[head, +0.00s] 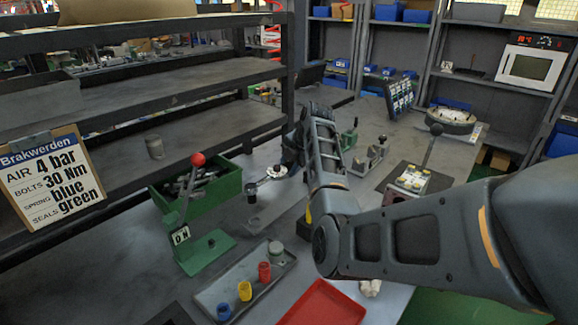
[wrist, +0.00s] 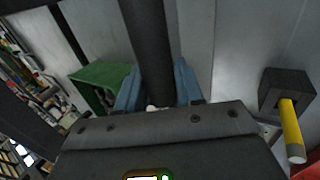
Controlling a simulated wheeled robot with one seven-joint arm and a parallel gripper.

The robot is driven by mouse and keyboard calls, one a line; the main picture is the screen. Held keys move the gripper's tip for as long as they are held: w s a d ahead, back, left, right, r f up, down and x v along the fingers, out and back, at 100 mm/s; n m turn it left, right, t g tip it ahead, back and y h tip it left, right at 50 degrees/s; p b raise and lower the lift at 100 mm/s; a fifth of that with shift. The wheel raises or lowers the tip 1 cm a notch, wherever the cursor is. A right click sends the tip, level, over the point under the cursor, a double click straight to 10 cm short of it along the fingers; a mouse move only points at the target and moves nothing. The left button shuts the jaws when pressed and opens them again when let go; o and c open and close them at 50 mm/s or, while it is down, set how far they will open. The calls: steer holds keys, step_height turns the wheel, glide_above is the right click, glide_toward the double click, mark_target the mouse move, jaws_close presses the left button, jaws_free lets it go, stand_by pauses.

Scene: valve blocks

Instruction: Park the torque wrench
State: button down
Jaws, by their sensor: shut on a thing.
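My gripper shows in the wrist view (wrist: 158,95), with its two blue fingers shut on a thick dark bar (wrist: 152,45). The bar runs away from the fingers toward the top of the picture and looks like the torque wrench's shaft. Its far end is out of that view. No empty wrench holder can be told for certain.
A green crate (head: 228,186) of parts stands left of my gripper. A red-knobbed lever press (head: 183,215) stands nearer. A grey tray (head: 212,294) holds coloured cups, beside a red tray (head: 325,306). A dark block (wrist: 284,88) with a yellow-handled tool (wrist: 291,128) is at right in the wrist view.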

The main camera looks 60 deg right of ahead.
steer(key=shift+d+r, duration=0.1)
steer(key=shift+f+b, duration=1.5)
steer(key=shift+f, duration=1.05)
steer(key=shift+f+b, duration=1.1)
steer(key=shift+f, duration=0.9)
steer(key=c, duration=0.6)
jaws_free()
steer(key=shift+c, duration=0.2)
steer(key=shift+s+f, duration=0.1)
steer(key=d+v, duration=0.1)
steer(key=v, duration=0.6)
steer(key=shift+s+a+r, duration=0.15)
steer(key=shift+a+r, duration=0.3)
steer(key=shift+a, duration=0.1)
